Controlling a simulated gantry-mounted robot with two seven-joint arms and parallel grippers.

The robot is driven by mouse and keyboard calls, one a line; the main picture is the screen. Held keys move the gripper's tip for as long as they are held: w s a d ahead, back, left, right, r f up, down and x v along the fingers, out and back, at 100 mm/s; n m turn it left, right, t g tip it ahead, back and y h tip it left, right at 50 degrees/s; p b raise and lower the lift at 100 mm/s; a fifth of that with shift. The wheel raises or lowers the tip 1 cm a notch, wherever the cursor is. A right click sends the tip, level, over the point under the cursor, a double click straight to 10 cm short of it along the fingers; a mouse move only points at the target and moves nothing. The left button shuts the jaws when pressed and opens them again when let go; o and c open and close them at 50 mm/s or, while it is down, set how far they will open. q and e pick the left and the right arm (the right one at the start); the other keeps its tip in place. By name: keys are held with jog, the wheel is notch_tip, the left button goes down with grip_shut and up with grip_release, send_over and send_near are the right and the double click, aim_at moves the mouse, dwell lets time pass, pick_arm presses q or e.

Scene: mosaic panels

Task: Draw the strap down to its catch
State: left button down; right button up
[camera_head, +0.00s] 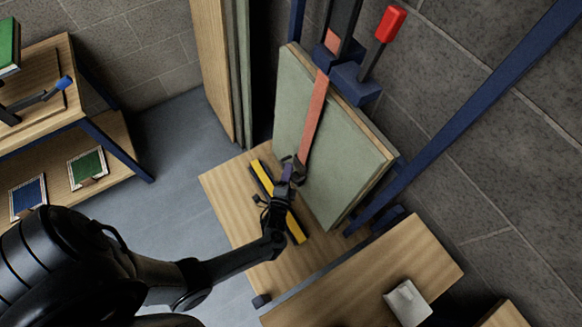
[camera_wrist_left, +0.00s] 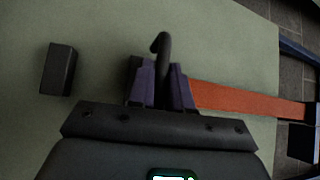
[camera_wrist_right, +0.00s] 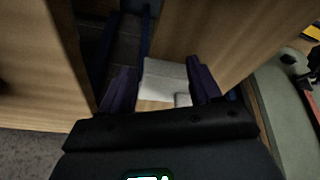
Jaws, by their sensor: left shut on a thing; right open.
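An orange strap (camera_head: 315,110) runs from a blue fitting at the top down across the face of a grey-green panel (camera_head: 350,150). My left gripper (camera_head: 291,172) is shut on the strap's dark hook end in front of the panel. In the left wrist view the hook (camera_wrist_left: 163,48) sticks out between the fingers, with the strap (camera_wrist_left: 250,102) running off to the right. A dark block (camera_wrist_left: 58,69), which looks like the catch, is on the panel, apart from the hook. I cannot make it out in the head view. My right gripper (camera_wrist_right: 161,88) is open and empty.
A red-handled lever (camera_head: 390,24) stands above the panel. A yellow-and-black bar (camera_head: 292,222) lies on the wooden bench below. A white block (camera_head: 407,302) sits on the nearer wooden surface. A blue diagonal post (camera_head: 460,120) passes right of the panel. Shelves (camera_head: 110,160) stand at left.

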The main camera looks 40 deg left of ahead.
notch_tip(320, 180, down, 5)
jog(key=b, duration=0.3)
jog(key=shift+r, duration=0.2)
pick_arm(q)
notch_tip(320, 180, down, 6)
jog(key=shift+s+f, duration=0.15)
jog(key=shift+s, duration=0.3)
pick_arm(e)
jog(key=shift+f, duration=0.15)
pick_arm(q)
jog(key=shift+a+f, duration=0.1)
jog(key=c, duration=1.5)
grip_release()
jog(key=o, duration=0.4)
jog(key=shift+w, duration=0.1)
jog(key=shift+c, duration=0.2)
pick_arm(e)
jog(key=shift+w+d, duration=0.1)
